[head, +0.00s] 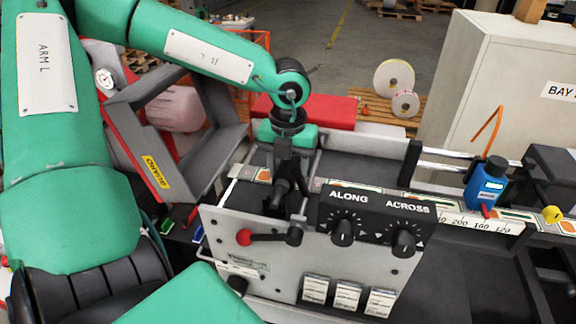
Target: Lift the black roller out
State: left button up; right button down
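My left arm reaches in from the left, and its black gripper (282,200) points down at the left end of the label rewinder (225,225), just behind the front panel. The gripper's fingers are dark against dark parts, so I cannot tell whether they are open or shut, or whether they touch anything. I cannot clearly pick out the black roller; it may be hidden by the gripper and the control box. My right gripper is not in view.
A black control box (370,212) marked ALONG and ACROSS stands right of the gripper. A grey frame (165,150) with a yellow label is at left.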

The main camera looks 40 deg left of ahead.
pick_arm(q)
jog(key=c, duration=0.8)
jog(key=shift+r, duration=0.1)
jog(key=shift+c, duration=0.2)
